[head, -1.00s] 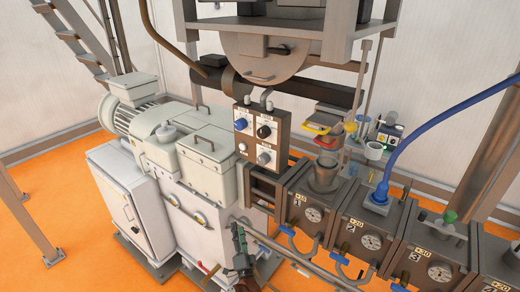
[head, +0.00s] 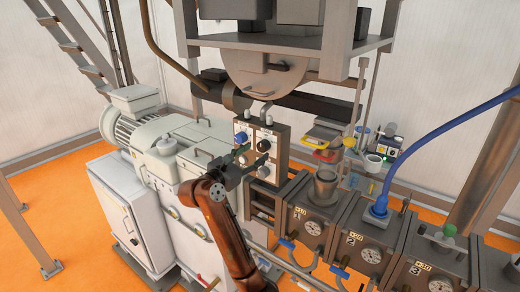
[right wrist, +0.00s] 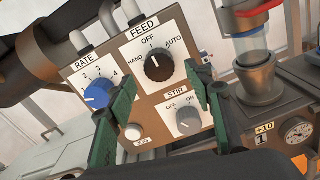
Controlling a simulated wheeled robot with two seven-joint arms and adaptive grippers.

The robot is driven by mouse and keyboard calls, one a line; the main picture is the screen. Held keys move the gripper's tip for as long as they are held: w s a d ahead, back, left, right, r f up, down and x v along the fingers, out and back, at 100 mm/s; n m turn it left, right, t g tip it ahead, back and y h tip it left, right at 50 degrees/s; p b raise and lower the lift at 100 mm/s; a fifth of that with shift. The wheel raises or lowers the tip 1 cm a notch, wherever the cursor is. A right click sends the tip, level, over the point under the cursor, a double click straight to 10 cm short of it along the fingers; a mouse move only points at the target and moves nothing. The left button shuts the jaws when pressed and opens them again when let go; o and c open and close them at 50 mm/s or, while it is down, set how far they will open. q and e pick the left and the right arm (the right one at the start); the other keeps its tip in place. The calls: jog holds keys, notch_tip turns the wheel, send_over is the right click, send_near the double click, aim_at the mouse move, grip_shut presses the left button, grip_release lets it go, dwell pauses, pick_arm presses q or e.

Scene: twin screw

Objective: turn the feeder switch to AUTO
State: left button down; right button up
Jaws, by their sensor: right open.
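The feeder switch is a black knob (right wrist: 158,67) under the label FEED, with HAND, OFF and AUTO around it. Its white mark points up towards OFF. In the head view the knob (head: 263,145) shows on the control panel (head: 279,150). My right gripper (right wrist: 160,77) is open, its green fingers on either side of the knob and apart from it. In the head view the right gripper (head: 252,156) is in front of the panel and covers part of it. My left gripper is not in view.
A blue RATE knob (right wrist: 97,93) is beside the left finger. A grey STIR knob (right wrist: 189,121) and a white button (right wrist: 133,132) are below the feeder switch. A metal hopper (head: 325,185) and barrel blocks with gauges stand to the right. White machine housings are at the left.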

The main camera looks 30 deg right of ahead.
aim_at(261, 149)
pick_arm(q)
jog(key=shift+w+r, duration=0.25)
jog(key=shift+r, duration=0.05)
pick_arm(e)
jog(key=shift+x, duration=1.9)
jog(key=shift+c, duration=0.6)
jog(key=c, duration=1)
jog(key=shift+c, duration=0.2)
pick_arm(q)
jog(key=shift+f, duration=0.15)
